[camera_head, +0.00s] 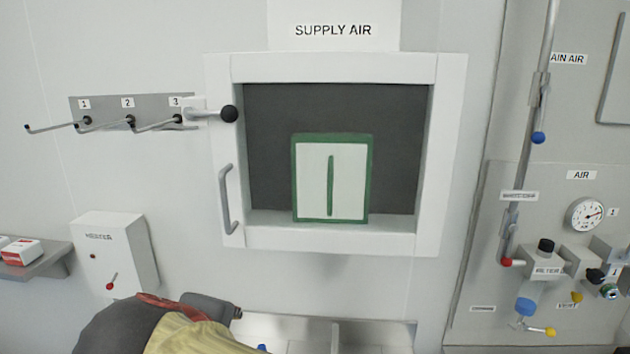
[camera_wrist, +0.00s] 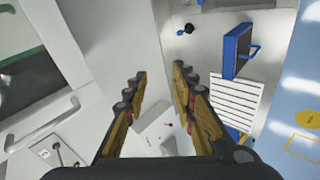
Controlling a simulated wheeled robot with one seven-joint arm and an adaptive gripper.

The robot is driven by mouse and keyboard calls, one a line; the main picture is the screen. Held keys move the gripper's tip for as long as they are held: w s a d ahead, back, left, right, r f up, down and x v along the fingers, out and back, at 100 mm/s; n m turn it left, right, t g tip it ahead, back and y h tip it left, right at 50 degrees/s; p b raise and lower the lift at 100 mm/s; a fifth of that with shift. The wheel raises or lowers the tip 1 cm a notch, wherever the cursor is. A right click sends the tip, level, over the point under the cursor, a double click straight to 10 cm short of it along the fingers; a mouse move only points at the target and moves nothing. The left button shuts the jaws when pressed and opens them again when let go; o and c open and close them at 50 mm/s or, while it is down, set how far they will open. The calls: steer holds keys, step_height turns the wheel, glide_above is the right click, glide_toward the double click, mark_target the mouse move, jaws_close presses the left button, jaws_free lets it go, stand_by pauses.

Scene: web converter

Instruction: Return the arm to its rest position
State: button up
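My gripper (camera_wrist: 160,72) shows in the wrist view with its two yellow-and-dark fingers apart. Nothing is held between them. Beyond the gap I see a white box (camera_wrist: 160,132) with a small red part. In the head view the gripper's fingers cannot be made out. The head view shows the supply air opening (camera_head: 226,150), with a white-framed surround. A green-framed white panel (camera_head: 347,180) with a green vertical bar stands upright in it.
A bar handle (camera_head: 226,200) and a black-knobbed latch (camera_head: 229,114) stick out at the opening's left. Numbered hooks (camera_head: 100,122) jut from the wall. A heater box (camera_head: 117,255) and a shelf with red-white boxes (camera_head: 22,251) sit lower left. Air piping with a gauge (camera_head: 586,215) is right.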

steer(key=s+d+f+m+g+y+b, duration=0.15)
steer(key=s+d+f+m+b, duration=0.3)
steer(key=d+f, duration=0.65)
steer(key=s+d+f+m+g+h+b, duration=0.1)
steer(key=s+d+f+m+g+b, duration=0.4)
steer(key=d+f, duration=0.65)
steer(key=d+f+m+t+b, duration=0.1)
steer(key=d+f+m+t, duration=0.2)
steer(key=d+m, duration=0.3)
steer(key=d+f+h, duration=0.1)
steer(key=d, duration=0.3)
steer(key=shift+s+b, duration=0.3)
steer(key=shift+b, duration=0.05)
steer(key=shift+d, duration=0.1)
